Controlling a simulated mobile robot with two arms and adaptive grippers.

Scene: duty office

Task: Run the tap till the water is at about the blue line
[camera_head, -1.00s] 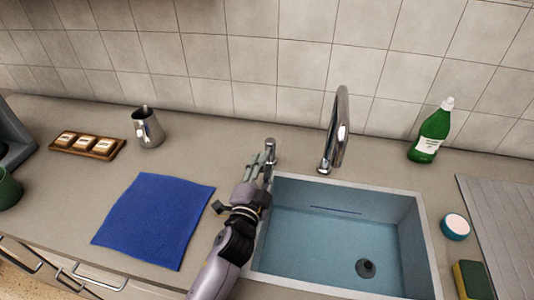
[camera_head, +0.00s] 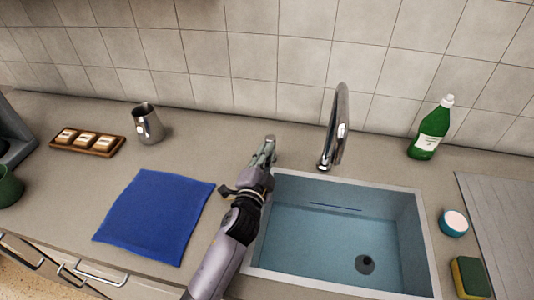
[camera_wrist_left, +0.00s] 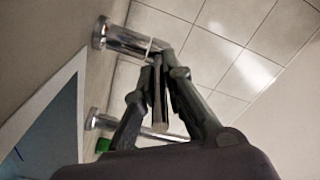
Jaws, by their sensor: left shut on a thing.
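My left gripper (camera_head: 266,152) is at the tap's control post, left of the spout and by the sink's back left corner. In the left wrist view its fingers (camera_wrist_left: 160,98) are shut on the thin tap lever (camera_wrist_left: 158,110), which sticks out from the chrome post (camera_wrist_left: 122,38). The curved chrome spout (camera_head: 341,120) stands behind the sink; I see no stream from it. The sink (camera_head: 433,250) looks blue inside. The blue line (camera_head: 336,209) is on its back wall. A dark round drain part (camera_head: 365,264) shows at the bottom. I cannot tell any water level. My right gripper is not in view.
A blue cloth (camera_head: 155,217) lies left of the sink. A metal jug (camera_head: 148,125) and a wooden tray (camera_head: 61,149) stand further left. A green bottle (camera_head: 429,132), a round tub (camera_head: 453,222) and a sponge (camera_head: 470,278) are on the right.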

